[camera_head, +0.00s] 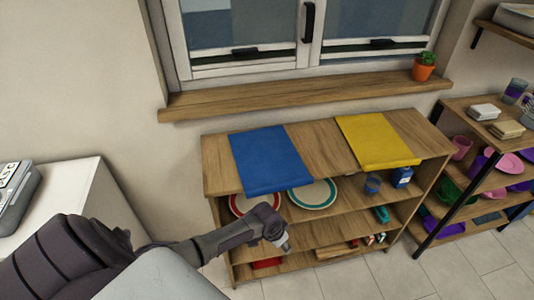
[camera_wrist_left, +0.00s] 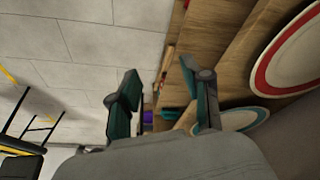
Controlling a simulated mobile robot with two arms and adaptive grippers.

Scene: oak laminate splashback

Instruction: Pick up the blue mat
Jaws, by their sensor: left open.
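The blue mat (camera_head: 268,160) lies on the left part of the wooden shelf unit's top (camera_head: 312,143), with its near end hanging over the front edge. My left arm comes in from the lower left in the head view. My left gripper (camera_head: 284,245) is in front of the unit, below the mat's hanging end and apart from it. In the left wrist view my left gripper (camera_wrist_left: 165,95) is open, with nothing between its fingers. The mat does not show clearly in that view. My right gripper is not in view.
A yellow mat (camera_head: 376,141) lies on the same top, to the right. Below are a red-rimmed plate (camera_head: 241,205) and a teal-rimmed plate (camera_head: 312,195). A window sill (camera_head: 300,96) with a potted plant (camera_head: 424,66) is behind. A second rack (camera_head: 480,160) stands at right.

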